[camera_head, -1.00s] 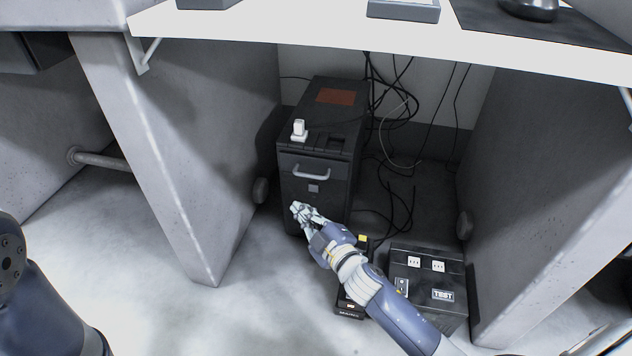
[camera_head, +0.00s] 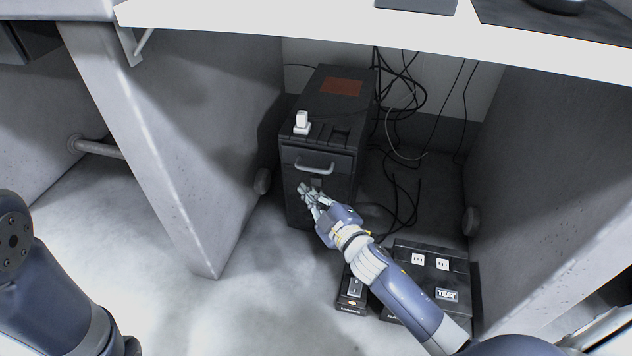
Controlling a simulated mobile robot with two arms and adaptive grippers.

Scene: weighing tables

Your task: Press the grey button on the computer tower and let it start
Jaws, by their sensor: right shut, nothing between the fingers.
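The dark computer tower (camera_head: 305,208) stands on the floor under the white desk, with a grey handle (camera_head: 314,167) across its front. The grey button (camera_head: 318,182) is just below the handle and partly hidden by my right gripper. My right gripper (camera_head: 306,190) is shut and empty, with its fingertips at the tower's front, beside and slightly below the button. I cannot tell whether it touches the front. My left arm shows at the lower left, but its gripper is out of view.
A white plug-like object (camera_head: 302,123) stands on the tower. Cables (camera_head: 405,110) hang behind. Desk side panels (camera_head: 190,150) flank the space.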

